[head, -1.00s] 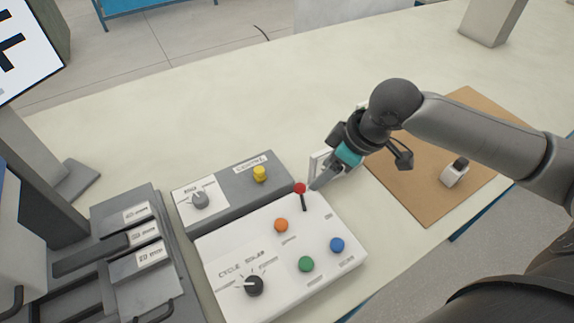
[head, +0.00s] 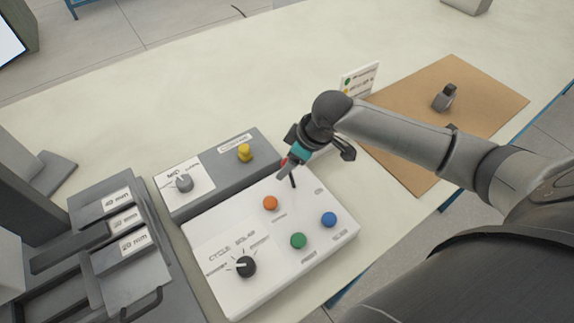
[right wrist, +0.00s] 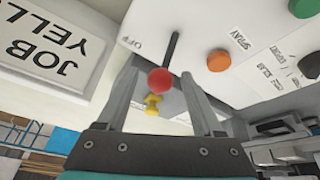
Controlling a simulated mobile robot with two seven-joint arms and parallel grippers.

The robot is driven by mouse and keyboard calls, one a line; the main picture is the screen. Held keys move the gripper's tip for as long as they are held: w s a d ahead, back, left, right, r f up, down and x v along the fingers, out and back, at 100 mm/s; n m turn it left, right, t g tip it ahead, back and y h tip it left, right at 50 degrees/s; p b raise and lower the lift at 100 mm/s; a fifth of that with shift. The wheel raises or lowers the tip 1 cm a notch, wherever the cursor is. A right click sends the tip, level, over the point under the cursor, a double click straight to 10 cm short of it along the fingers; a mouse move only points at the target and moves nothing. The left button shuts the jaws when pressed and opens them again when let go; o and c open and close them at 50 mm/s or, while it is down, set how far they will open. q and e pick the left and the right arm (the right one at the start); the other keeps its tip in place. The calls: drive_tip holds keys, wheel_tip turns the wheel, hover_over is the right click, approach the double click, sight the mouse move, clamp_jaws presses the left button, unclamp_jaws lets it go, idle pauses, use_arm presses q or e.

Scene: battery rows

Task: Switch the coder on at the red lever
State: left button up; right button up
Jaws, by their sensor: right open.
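The red lever has a red ball knob and a dark stem (head: 293,181), and stands on the white coder panel (head: 225,221) at its back edge. In the head view my right gripper (head: 286,168) is at the knob and hides most of it. In the right wrist view the red knob (right wrist: 160,81) shows between the two spread fingers of my right gripper (right wrist: 161,70), which is open. A gap shows on both sides of the knob. An OFF mark (right wrist: 136,43) is printed near the stem. My left gripper is not in view.
The panel also has orange (head: 270,203), green (head: 298,241) and blue (head: 329,219) buttons and a black dial (head: 246,267). A grey box (head: 215,176) with a yellow knob (head: 245,153) stands behind it. A small sign (head: 359,80) and a brown board (head: 408,172) are at the right.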

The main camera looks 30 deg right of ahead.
drive_tip(key=shift+w+a+f, duration=0.15)
drive_tip(key=shift+w+f, duration=0.05)
drive_tip(key=shift+f, duration=0.4)
clamp_jaws()
idle(1.1)
